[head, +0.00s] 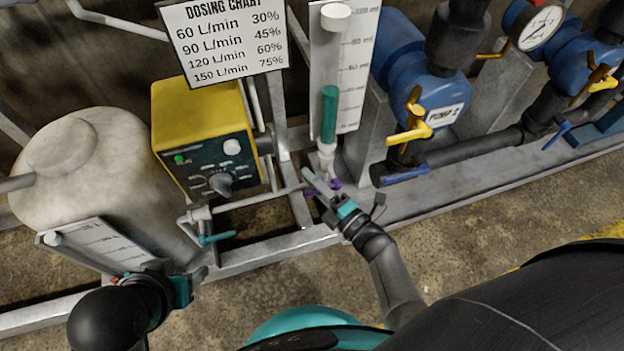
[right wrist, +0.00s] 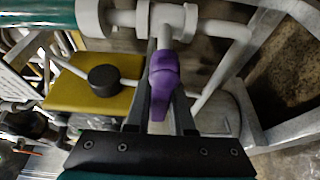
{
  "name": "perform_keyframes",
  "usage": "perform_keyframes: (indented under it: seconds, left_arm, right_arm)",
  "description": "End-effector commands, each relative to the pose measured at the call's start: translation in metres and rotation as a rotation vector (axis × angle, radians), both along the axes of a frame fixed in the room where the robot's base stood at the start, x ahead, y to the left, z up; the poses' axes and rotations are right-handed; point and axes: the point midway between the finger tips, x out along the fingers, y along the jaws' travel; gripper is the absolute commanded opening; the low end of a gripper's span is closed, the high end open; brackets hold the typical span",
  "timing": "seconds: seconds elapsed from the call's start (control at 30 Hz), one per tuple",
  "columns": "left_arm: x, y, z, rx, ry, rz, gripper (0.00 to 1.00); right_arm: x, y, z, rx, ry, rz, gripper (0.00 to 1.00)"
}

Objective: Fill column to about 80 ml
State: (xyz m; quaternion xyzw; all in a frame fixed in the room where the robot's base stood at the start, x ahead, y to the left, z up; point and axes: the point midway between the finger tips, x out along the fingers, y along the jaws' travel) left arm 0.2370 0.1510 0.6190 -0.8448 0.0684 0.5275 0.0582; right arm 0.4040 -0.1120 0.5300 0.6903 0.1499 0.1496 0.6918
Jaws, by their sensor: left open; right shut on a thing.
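The clear column (head: 329,110) stands upright against a white scale board (head: 357,70), with a white cap on top. Teal liquid fills its lower part; the liquid's top is near a mid-scale mark whose number is too blurred to read surely. Below it is a valve with a purple handle (head: 336,184). My right gripper (head: 322,188) is at this valve, shut on the purple handle, which shows between the fingers in the right wrist view (right wrist: 162,85). The teal column end (right wrist: 35,15) also shows there. My left gripper (head: 195,283) is open and empty at lower left, away from the column.
A yellow dosing pump (head: 200,110) with a green light and a knob stands left of the column, under the dosing chart (head: 222,35). A pale tank (head: 95,175) stands at far left. Blue pumps (head: 415,65) and dark pipes are to the right. Thin pipes cross the frame.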

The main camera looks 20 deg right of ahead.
Motion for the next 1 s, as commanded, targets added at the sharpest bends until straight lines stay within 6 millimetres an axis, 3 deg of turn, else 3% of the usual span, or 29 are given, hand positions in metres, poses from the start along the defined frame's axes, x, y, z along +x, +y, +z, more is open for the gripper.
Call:
perform_keyframes:
  seconds: [0.5, 0.53, 0.7, 0.8, 1.0]
  left_arm:
    - [-0.0009, 0.0009, 0.0002, 0.002, 0.006, 0.002, 0.50]
    - [-0.0009, 0.0009, 0.0002, 0.002, 0.006, 0.002, 0.50]
    - [-0.0008, 0.0008, 0.0003, 0.002, 0.005, 0.002, 0.50]
    - [-0.0007, 0.0008, 0.0004, 0.002, 0.005, 0.002, 0.50]
    - [-0.0005, 0.0007, 0.0005, 0.001, 0.003, 0.001, 0.50]
  right_arm:
    - [-0.0005, 0.0013, 0.0009, 0.023, 0.002, 0.002, 0.00]
    - [-0.0005, 0.0013, 0.0009, 0.023, 0.002, 0.002, 0.23]
    - [-0.0003, 0.0010, 0.0009, 0.021, 0.001, 0.001, 0.42]
    - [-0.0002, 0.0007, 0.0008, 0.019, 0.001, 0.001, 0.51]
    - [-0.0001, 0.0004, 0.0008, 0.018, 0.001, 0.000, 0.51]
